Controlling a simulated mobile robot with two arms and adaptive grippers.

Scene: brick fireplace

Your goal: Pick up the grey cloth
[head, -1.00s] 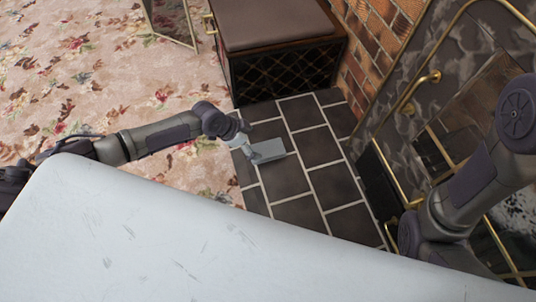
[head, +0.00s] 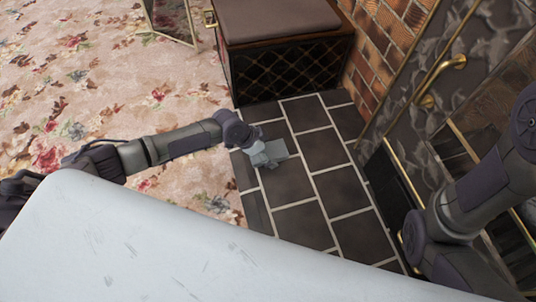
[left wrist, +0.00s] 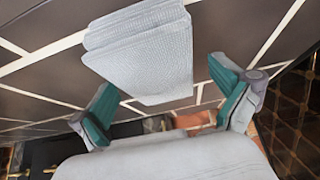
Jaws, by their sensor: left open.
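The grey cloth (head: 279,149) is a small, folded, pale grey piece on the dark tiled floor in the head view. My left gripper (head: 266,160) is right at it and hides part of it. The teal-padded fingers of my left gripper (left wrist: 163,78) are spread wide, one toward each side of the cloth, with nothing held. I cannot tell whether they touch it. My right gripper is out of view; only my right arm shows.
A dark bench with a cushion and lattice side (head: 285,60) stands beyond the cloth, by a brick wall (head: 383,50). A dark fireplace front with gold trim (head: 430,105) is at the right. Floral carpet (head: 110,80) lies left. Tiles around the cloth are clear.

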